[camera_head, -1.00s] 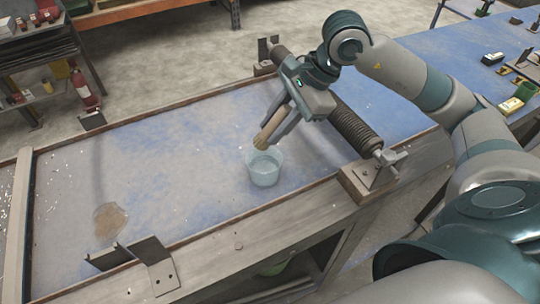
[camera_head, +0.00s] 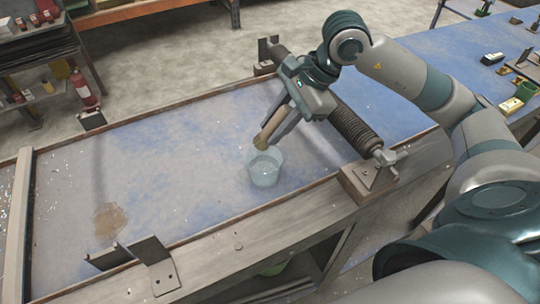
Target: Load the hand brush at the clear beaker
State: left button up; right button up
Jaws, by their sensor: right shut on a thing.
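The clear beaker (camera_head: 265,170) stands upright on the blue worn tabletop, with some liquid visible in it. My right gripper (camera_head: 273,130) is shut on the hand brush (camera_head: 266,134), a light brown thing that points down and to the left. The brush's lower end is at the beaker's rim in the picture; I cannot tell whether it touches or is inside the opening. The fingers hide part of the brush. My left gripper is not in view.
A spring-like roller (camera_head: 352,128) on brackets lies right of the beaker. A metal bracket (camera_head: 152,262) sits on the front wooden edge. A brown stain (camera_head: 110,221) marks the left tabletop, which is otherwise mostly clear. A red extinguisher (camera_head: 84,90) stands beyond.

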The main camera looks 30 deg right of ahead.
aim_at(258, 137)
dwell(0.3)
jog(key=shift+r+p, duration=0.8)
jog(key=shift+r, duration=1.2)
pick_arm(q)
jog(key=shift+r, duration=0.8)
pick_arm(e)
jog(key=shift+f, duration=0.1)
